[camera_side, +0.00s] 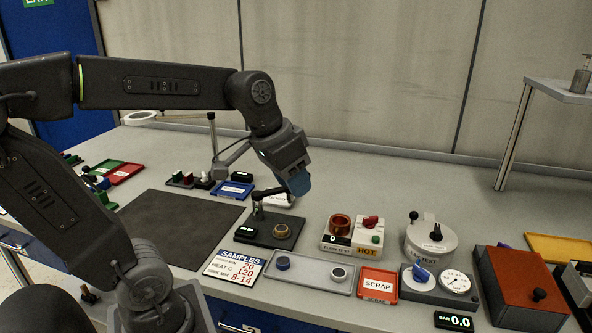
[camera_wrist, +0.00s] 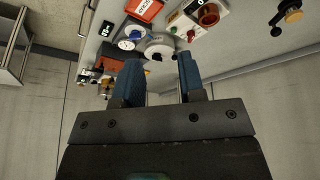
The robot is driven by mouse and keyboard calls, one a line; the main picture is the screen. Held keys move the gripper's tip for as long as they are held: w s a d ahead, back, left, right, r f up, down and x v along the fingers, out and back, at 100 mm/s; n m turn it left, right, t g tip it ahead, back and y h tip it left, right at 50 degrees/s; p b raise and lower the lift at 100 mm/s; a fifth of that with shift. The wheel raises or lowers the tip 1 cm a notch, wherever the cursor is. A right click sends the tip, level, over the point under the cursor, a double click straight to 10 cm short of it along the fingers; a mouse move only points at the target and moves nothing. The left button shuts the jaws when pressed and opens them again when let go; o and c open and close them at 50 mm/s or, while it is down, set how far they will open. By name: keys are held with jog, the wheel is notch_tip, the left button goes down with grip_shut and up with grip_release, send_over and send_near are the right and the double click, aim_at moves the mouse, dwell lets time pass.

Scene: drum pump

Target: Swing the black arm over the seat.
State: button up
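A black fixture plate (camera_side: 250,231) lies on the bench, with a brass ring-shaped seat (camera_side: 281,231) on its right part. A black arm (camera_side: 270,192) on a short post reaches from the plate's rear left toward the right and back. It looks to be behind the seat, not over it. My gripper (camera_side: 299,188) is just above and beside the arm's far end; I cannot tell whether they touch. In the wrist view my two blue fingers (camera_wrist: 160,78) are apart with nothing between them. A dark part with yellow (camera_wrist: 290,14) shows there at upper right; I cannot identify it.
The flow test block (camera_side: 350,233) stands right of the plate, with the leak test pot (camera_side: 431,243) beyond. A grey tray (camera_side: 312,278) with two rings and a red scrap tray (camera_side: 377,284) lie in front. A dark mat (camera_side: 170,228) is clear at left.

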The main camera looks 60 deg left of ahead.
jog(key=shift+g+h, duration=0.4)
jog(key=w+a, duration=0.5)
jog(key=w+a+r, duration=0.1)
jog(key=w+a, duration=0.1)
jog(key=shift+w+a, duration=0.25)
jog(key=shift+a, duration=0.05)
jog(key=c, duration=0.4)
jog(key=shift+n+h, duration=0.4)
jog(key=shift+h, duration=0.1)
jog(key=w+a, duration=0.1)
jog(key=a, duration=0.2)
jog(key=w+a, duration=0.2)
jog(key=a, duration=0.1)
jog(key=w+a+f, duration=0.1)
jog(key=w+a, duration=0.1)
jog(key=a, duration=0.1)
jog(key=shift+a, duration=0.2)
grip_shut()
jog(key=a+f+t+h, duration=0.1)
jog(key=a+f, duration=0.2)
jog(key=a, duration=0.8)
jog(key=a+f, duration=0.4)
jog(key=a, duration=0.7)
jog(key=shift+w+f+t+h, duration=0.15)
jog(key=shift+w+t+h, duration=0.05)
jog(key=shift+t+h, duration=0.2)
